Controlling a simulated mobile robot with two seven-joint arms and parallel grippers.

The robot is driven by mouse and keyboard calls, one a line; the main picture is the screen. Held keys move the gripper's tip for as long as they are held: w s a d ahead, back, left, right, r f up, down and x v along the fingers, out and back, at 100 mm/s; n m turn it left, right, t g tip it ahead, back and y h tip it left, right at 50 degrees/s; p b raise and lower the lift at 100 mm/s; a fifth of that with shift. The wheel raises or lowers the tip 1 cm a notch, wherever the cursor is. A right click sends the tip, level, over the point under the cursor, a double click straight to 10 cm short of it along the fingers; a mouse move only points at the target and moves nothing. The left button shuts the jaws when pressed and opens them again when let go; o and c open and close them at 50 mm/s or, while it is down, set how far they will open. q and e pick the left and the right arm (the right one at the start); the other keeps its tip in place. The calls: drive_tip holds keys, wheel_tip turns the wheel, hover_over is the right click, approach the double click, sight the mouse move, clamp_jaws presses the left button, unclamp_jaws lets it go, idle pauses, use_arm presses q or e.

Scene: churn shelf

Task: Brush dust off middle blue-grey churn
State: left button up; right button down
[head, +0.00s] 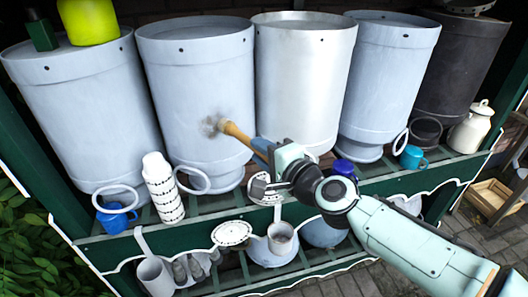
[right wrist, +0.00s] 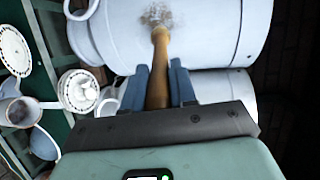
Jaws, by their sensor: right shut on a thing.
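The middle blue-grey churn (head: 195,80) stands on the upper shelf, between another blue-grey churn on its left and a whiter one on its right. My right gripper (head: 262,150) is shut on the wooden handle of a brush (head: 237,132). The brush points at the churn's front, its tip at a grey-brown patch (head: 211,124); bristles and dust are hard to tell apart there. In the right wrist view the blue fingers (right wrist: 158,88) hold the handle (right wrist: 159,60), and the churn (right wrist: 210,35) lies beyond. My left gripper is not in view.
A stack of white cups (head: 162,185) and a blue mug (head: 116,218) stand before the left churns. A teal mug (head: 412,158) and cream jug (head: 470,128) are at right. Ladles and cups hang below the green shelf edge (head: 110,250). A yellow-green object (head: 88,20) sits atop the left churn.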

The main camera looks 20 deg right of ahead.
drive_tip(key=shift+a+r+p, duration=0.8)
drive_tip(key=shift+a+p, duration=1.5)
drive_tip(key=shift+a, duration=1.25)
drive_tip(key=shift+d+f+b, duration=0.1)
drive_tip(key=shift+d+b, duration=1.75)
drive_tip(key=shift+d, duration=1.85)
drive_tip(key=shift+r+p, duration=0.85)
drive_tip(key=a+p, duration=0.3)
drive_tip(key=a, duration=0.4)
drive_tip(key=shift+s+a+p, duration=0.2)
drive_tip(key=shift+a+p, duration=0.1)
